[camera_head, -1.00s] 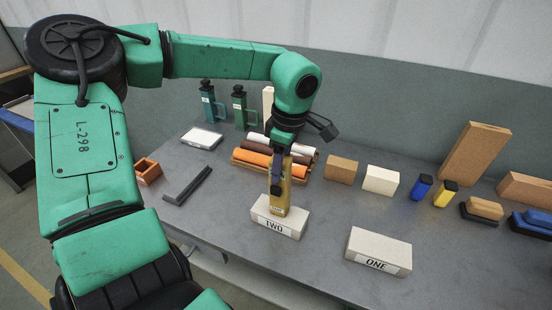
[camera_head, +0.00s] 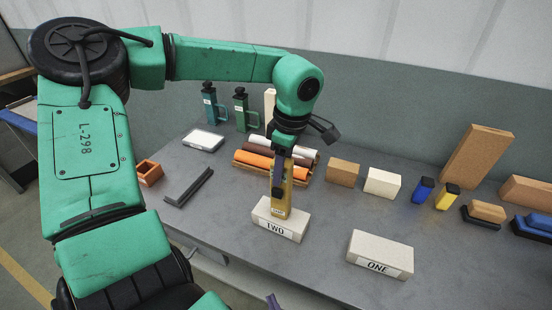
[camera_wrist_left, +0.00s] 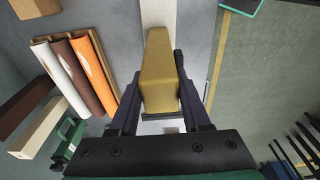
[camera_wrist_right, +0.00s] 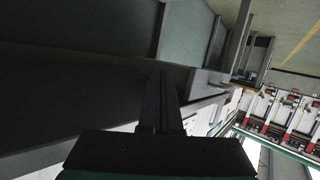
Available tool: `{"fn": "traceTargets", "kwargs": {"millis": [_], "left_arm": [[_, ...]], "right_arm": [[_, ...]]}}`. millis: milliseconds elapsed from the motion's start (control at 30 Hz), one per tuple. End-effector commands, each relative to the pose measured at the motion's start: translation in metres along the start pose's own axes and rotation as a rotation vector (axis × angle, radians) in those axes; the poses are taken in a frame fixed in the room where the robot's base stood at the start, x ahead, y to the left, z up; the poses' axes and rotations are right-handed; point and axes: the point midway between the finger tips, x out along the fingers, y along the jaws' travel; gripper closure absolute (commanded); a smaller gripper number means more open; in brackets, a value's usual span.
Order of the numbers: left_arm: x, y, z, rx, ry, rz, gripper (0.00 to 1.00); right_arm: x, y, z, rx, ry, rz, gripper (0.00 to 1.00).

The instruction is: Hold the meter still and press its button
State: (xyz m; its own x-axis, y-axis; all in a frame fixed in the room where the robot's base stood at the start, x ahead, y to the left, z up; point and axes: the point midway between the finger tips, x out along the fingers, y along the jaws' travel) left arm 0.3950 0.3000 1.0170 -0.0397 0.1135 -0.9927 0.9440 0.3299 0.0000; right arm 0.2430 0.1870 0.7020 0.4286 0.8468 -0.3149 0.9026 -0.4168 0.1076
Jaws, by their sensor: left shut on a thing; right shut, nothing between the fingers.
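The yellow meter (camera_head: 281,207) stands about upright on the white block labelled TWO (camera_head: 293,229). My left gripper (camera_head: 281,180) comes down from above and is shut on the meter. The left wrist view shows the yellow meter (camera_wrist_left: 160,70) between the two fingers, with the pale block (camera_wrist_left: 158,14) beyond it. I cannot make out the meter's button. My right gripper (camera_head: 273,301) shows only as a fingertip at the bottom edge of the head view, below the table front. In the right wrist view its fingers (camera_wrist_right: 161,90) are shut and empty.
A white block labelled ONE (camera_head: 380,253) lies to the right. Behind the meter are coloured rolls (camera_head: 262,164), a brown block (camera_head: 343,172) and a cream block (camera_head: 382,183). A dark angle piece (camera_head: 188,187) lies left. The table between the two labelled blocks is clear.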

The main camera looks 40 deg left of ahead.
Motion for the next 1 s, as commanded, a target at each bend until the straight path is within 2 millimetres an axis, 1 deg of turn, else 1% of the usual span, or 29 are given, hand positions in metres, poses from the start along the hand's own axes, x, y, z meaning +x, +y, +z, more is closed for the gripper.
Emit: {"fn": "traceTargets", "kwargs": {"millis": [33, 133, 233, 267, 300, 333, 400, 500, 600, 667, 1000], "left_arm": [[0.000, 0.000, 0.000, 0.000, 0.000, -0.001, 1.00], [0.000, 0.000, 0.000, 0.000, 0.000, -0.001, 1.00], [0.000, 0.000, 0.000, 0.000, 0.000, -0.001, 1.00], [0.000, 0.000, 0.000, 0.000, 0.000, -0.001, 1.00], [0.000, 0.000, 0.000, 0.000, 0.000, -0.001, 1.00], [0.000, 0.000, 0.000, 0.000, 0.000, -0.001, 1.00], [0.000, 0.000, 0.000, 0.000, 0.001, -0.001, 1.00], [0.000, 0.000, 0.000, 0.000, 0.001, -0.001, 1.00], [0.000, 0.000, 0.000, 0.000, 0.001, -0.001, 1.00], [0.000, 0.000, 0.000, 0.000, 0.001, -0.001, 1.00], [0.000, 0.000, 0.000, 0.000, 0.001, -0.001, 1.00]], "right_arm": [[0.002, -0.007, -0.023, -0.019, 0.051, -0.011, 1.00], [0.004, -0.019, -0.072, -0.067, 0.163, -0.023, 1.00], [0.000, -0.025, -0.121, -0.124, 0.280, -0.014, 1.00], [-0.002, -0.025, -0.136, -0.144, 0.315, -0.006, 1.00], [-0.005, -0.024, -0.156, -0.170, 0.362, 0.010, 1.00], [-0.009, -0.022, -0.170, -0.192, 0.396, 0.025, 1.00], [-0.017, -0.015, -0.200, -0.243, 0.468, 0.069, 1.00], [-0.028, -0.003, -0.232, -0.303, 0.543, 0.135, 1.00], [-0.035, 0.004, -0.249, -0.341, 0.582, 0.179, 1.00], [-0.037, 0.006, -0.254, -0.352, 0.592, 0.192, 1.00], [-0.037, 0.008, -0.255, -0.356, 0.594, 0.196, 1.00]]}}
